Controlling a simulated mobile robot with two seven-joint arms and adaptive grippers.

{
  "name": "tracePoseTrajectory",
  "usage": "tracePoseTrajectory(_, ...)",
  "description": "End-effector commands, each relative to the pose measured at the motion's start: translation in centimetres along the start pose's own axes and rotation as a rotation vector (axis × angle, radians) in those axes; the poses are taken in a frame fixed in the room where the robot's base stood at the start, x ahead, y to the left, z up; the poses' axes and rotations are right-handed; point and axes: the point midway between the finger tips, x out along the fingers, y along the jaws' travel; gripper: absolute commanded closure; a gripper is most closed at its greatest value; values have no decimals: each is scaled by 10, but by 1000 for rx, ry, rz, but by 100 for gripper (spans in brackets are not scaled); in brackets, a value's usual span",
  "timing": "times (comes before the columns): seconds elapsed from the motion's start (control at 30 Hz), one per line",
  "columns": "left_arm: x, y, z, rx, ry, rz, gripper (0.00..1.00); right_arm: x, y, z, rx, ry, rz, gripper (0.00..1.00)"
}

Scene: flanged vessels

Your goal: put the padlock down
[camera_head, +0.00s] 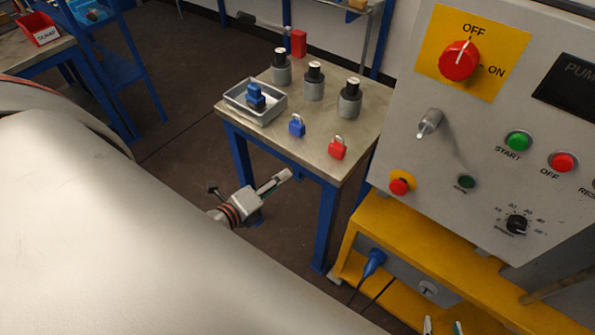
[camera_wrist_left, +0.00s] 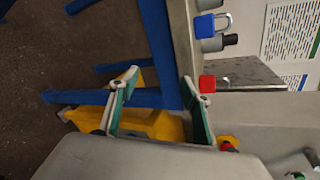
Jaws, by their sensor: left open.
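A blue padlock (camera_head: 297,126) and a red padlock (camera_head: 337,150) stand on the metal-topped table (camera_head: 317,160), shackles up, near its front edge. The left wrist view also shows the blue padlock (camera_wrist_left: 207,26) and the red padlock (camera_wrist_left: 207,84). My left gripper (camera_head: 280,182) is in front of the table, below its top and apart from both padlocks. In the left wrist view its fingers (camera_wrist_left: 160,94) are spread with nothing held between them. Only the fingertips of my right gripper (camera_head: 443,328) show at the bottom edge; they are apart, with nothing visible between them.
A grey tray (camera_head: 236,105) with blue items (camera_head: 256,97) sits on the table's left side. Several grey flanged vessels (camera_head: 314,84) stand behind the padlocks. A control panel (camera_head: 490,130) on a yellow frame (camera_head: 420,238) stands to the right. Bare tabletop lies around the padlocks.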

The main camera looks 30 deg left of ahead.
Motion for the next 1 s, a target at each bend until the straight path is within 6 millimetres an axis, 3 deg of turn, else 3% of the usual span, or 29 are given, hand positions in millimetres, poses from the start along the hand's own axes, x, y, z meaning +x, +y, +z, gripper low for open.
tracePoseTrajectory(0.03,-4,11,-22,-214,19,35,52,0,0,0,0,1,0,60)
tracePoseTrajectory(0.2,-19,34,-93,-958,53,164,52,0,0,0,0,1,0,60)
tracePoseTrajectory(0.4,-33,41,-155,-1572,43,292,52,0,0,0,0,0,0,60)
tracePoseTrajectory(0.6,-38,41,-176,-1782,30,341,52,0,0,2,0,-3,0,60)
tracePoseTrajectory(1.0,-38,41,-175,-1784,30,341,52,0,0,3,0,-5,-1,60)
